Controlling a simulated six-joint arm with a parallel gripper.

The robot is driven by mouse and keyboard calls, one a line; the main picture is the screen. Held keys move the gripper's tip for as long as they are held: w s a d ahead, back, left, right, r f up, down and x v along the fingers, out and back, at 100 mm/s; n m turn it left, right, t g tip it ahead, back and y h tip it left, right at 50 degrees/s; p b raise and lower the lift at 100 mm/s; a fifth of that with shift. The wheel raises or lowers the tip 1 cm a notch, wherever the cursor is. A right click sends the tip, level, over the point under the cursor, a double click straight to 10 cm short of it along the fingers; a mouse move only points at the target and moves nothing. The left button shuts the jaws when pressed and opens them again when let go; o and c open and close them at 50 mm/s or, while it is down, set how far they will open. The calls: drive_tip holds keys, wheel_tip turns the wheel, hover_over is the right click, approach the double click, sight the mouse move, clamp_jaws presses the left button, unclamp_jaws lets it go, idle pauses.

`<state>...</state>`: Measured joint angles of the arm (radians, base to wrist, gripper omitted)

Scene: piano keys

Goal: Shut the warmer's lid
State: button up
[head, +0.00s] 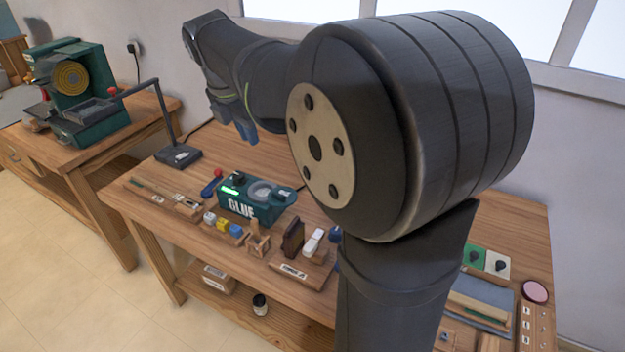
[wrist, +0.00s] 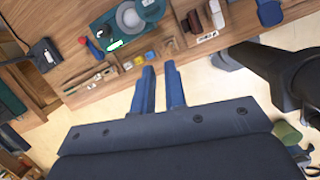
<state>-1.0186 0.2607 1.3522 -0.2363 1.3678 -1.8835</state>
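The green glue warmer (head: 250,207) stands on the workbench, with "GLUE" in white on its front and a lit green display. It also shows at the top of the wrist view (wrist: 108,28). A round grey part lies on its top, with another rounded part beside it; I cannot tell for certain which is the lid or how far it is open. My gripper (head: 248,132) is above the bench, apart from the warmer. In the wrist view its two blue fingers (wrist: 159,70) have a gap between them and nothing in it.
Small white, yellow and blue blocks (head: 222,225) sit in front of the warmer. Wooden holders and a brown block (head: 293,237) stand to its right. A black lamp base (head: 178,155) is at the back left. My arm hides much of the bench's right half.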

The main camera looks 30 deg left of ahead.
drive_tip(key=w+d+f+m+g, duration=0.1)
drive_tip(key=f+m, duration=0.2)
drive_tip(key=w+d+f+m+g+y, duration=0.1)
drive_tip(key=d+f+m, duration=0.1)
drive_tip(key=f+m, duration=0.1)
drive_tip(key=w+d+f+m+g, duration=0.1)
drive_tip(key=f+m+g, duration=0.1)
drive_tip(key=f+m, duration=0.1)
drive_tip(key=shift+d+f+m+y, duration=0.25)
drive_tip(key=shift+d+m+y, duration=0.05)
drive_tip(key=shift+y, duration=0.1)
clamp_jaws()
drive_tip(key=w+d+f+m+y, duration=0.4)
drive_tip(key=d+f+m, duration=0.1)
drive_tip(key=m, duration=0.7)
drive_tip(key=w+d+f+m+y, duration=0.35)
drive_tip(key=d+m, duration=0.25)
drive_tip(key=m, duration=0.6)
approach(286, 200)
wheel_tip(286, 200, down, 4)
drive_tip(key=a, duration=0.3)
drive_tip(key=shift+s+a+t, duration=0.25)
drive_tip(key=shift+s+t, duration=0.15)
drive_tip(key=shift+a, duration=0.45)
